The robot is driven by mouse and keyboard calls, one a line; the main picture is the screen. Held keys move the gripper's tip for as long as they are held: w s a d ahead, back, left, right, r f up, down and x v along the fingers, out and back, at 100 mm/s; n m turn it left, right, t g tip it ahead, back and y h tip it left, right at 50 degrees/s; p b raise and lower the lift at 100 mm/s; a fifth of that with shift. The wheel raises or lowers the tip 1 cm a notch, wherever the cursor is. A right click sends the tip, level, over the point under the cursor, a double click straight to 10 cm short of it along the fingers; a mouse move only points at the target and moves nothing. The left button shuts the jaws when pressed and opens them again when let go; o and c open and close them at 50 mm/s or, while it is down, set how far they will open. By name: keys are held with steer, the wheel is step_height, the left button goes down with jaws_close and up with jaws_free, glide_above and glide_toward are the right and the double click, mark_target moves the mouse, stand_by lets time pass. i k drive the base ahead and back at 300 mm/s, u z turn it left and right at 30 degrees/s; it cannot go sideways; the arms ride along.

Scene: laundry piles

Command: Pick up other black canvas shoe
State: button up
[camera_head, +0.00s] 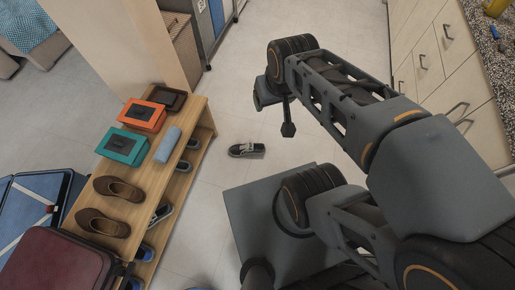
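A black canvas shoe (247,150) with a pale sole lies alone on the floor tiles, to the right of the wooden shoe rack. A second dark shoe with a pale sole (160,215) shows partly inside the rack, with the upper boards hiding some of it. My gripper (287,129) hangs above the floor, up and to the right of the floor shoe and apart from it. Its fingers are small and seen edge-on, so I cannot tell whether it is open or shut. I see nothing hanging from it.
The rack (151,185) carries brown shoes (108,205), an orange box (142,116), a teal box (122,146) and a dark tray (167,98). More shoes sit on its lower shelves. A maroon suitcase (60,265) stands front left; drawers (428,70) line the right. Floor beyond the rack is mostly clear.

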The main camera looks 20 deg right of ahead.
mark_target(239, 150)
steer(key=z, duration=1.7)
steer(key=i, duration=1.05)
steer(key=u, duration=2.55)
